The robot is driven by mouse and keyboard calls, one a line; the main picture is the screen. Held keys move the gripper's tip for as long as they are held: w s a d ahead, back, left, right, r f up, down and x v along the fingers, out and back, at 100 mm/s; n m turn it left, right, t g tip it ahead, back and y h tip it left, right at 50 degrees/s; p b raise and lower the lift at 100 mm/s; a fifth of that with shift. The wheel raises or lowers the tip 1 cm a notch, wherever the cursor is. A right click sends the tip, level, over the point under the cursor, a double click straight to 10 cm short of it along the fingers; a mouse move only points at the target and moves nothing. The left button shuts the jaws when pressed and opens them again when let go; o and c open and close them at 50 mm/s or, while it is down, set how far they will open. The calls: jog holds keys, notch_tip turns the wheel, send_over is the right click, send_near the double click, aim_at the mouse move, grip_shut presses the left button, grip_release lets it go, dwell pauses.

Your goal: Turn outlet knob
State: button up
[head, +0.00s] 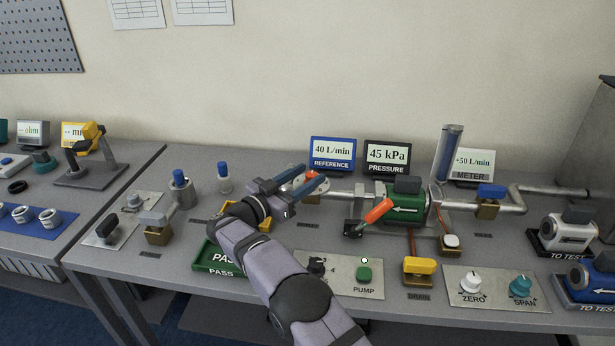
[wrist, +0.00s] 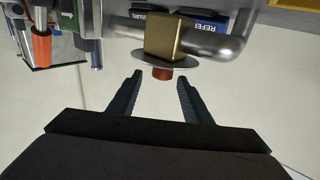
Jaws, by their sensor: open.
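A valve on the pipe has a pale round handwheel with an orange-red centre (head: 299,180) in the head view, partly hidden by my gripper. In the wrist view a steel disc (wrist: 141,62) with an orange hub (wrist: 162,73) sits against a brass block (wrist: 163,38) on the pipe. My gripper (head: 314,176) is open and empty at this wheel. In the wrist view my gripper (wrist: 160,79) has one finger on each side of the hub, apart from it. The label below this valve is too small to read, so I cannot tell if it is the outlet knob.
A green pump body (head: 405,208) with an orange lever (head: 378,211) stands right of my gripper. A blue-handled valve (head: 490,192) is farther right on the pipe. Displays (head: 333,150) stand behind. A green PASS tray (head: 222,262) and pump panel (head: 340,275) lie near my arm.

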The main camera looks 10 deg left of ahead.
jog(key=w+d+r+t+p, duration=0.1)
jog(key=d+r, duration=0.1)
jog(key=w+d+r+n+t+p, duration=0.1)
jog(key=r, duration=0.1)
jog(key=w+d+r+n+t+p, duration=0.1)
jog(key=d+r+t, duration=0.1)
jog(key=shift+w+d+r+y+p, duration=0.2)
jog(key=shift+d+y+p, duration=0.1)
jog(key=shift+p, duration=0.1)
jog(key=s+d+f+n+g+y+p, duration=0.1)
jog(key=s+f+n+y+p, duration=0.2)
jog(key=y, duration=0.7)
jog(key=s+d+f+n+g+y+p, duration=0.1)
jog(key=s+f+n+g+y+p, duration=0.1)
jog(key=s+f+n+y+p, duration=0.2)
jog(key=s+n+y+p, duration=0.2)
jog(key=s+n+y, duration=0.2)
jog(key=y, duration=0.1)
jog(key=shift+s+g+y, duration=0.25)
jog(key=shift+g+y, duration=0.05)
jog(key=shift+y, duration=0.1)
jog(key=shift+w, duration=0.1)
jog(key=shift+p+x, duration=1.65)
jog(key=shift+x, duration=4.25)
jog(key=shift+f, duration=0.1)
jog(key=shift+c, duration=0.7)
